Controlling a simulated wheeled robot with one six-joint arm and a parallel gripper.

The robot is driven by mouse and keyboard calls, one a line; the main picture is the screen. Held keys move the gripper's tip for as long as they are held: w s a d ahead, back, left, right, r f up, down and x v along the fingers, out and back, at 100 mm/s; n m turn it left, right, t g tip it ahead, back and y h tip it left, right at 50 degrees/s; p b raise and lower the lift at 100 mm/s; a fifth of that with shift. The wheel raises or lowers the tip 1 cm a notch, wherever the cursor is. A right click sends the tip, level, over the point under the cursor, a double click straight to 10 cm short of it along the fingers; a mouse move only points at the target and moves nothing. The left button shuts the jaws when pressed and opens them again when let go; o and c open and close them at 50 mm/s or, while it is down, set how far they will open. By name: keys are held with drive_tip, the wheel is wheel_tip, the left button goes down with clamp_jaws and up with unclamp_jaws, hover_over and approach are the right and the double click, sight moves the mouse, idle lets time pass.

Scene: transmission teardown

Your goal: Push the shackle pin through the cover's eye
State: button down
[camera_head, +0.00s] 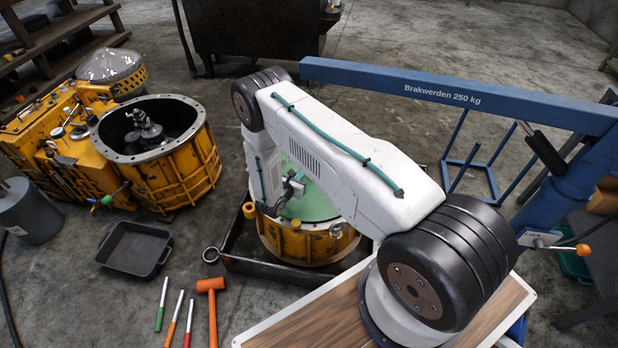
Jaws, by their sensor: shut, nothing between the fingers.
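A pale green round cover (316,204) lies on a yellow housing (285,243), partly hidden behind my white arm. A small shiny ring-like fitting (335,229) sits at the cover's front right edge; I cannot tell if it is the shackle. An orange knob-like part (249,210) is at the left edge. The cover's eye and the shackle pin cannot be made out. My gripper (294,186) is small and partly hidden beside my forearm, over the left part of the cover. It is shut, with nothing seen in it.
An open yellow transmission case (172,150) is at the left. A blue crane (450,88) stands at the right.

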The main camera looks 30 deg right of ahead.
idle(0.3)
drive_tip(key=v, duration=1.4)
drive_tip(key=shift+f, duration=0.45)
drive_tip(key=s+d+m+g+h, duration=0.1)
drive_tip(key=s+d+m+g, duration=0.15)
drive_tip(key=s, duration=0.25)
drive_tip(key=s+r+m+g+y, duration=0.1)
drive_tip(key=s+r+m+g, duration=0.25)
drive_tip(key=r, duration=0.65)
drive_tip(key=s+r+m+g+y, duration=0.1)
drive_tip(key=s+r+m+g, duration=0.3)
drive_tip(key=r, duration=0.6)
drive_tip(key=s+r+m+g+y, duration=0.25)
drive_tip(key=r+m, duration=0.25)
drive_tip(key=r, duration=0.4)
drive_tip(key=s+a+r+m+t+y, duration=0.1)
drive_tip(key=s+r+m+t+y, duration=0.2)
drive_tip(key=s+r, duration=0.6)
drive_tip(key=s+a+r+m+t+y, duration=0.2)
drive_tip(key=s+r+m+y, duration=0.4)
drive_tip(key=s+r, duration=0.4)
drive_tip(key=shift+r+t, duration=0.65)
drive_tip(key=shift+r, duration=2.1)
drive_tip(key=shift+d, duration=0.1)
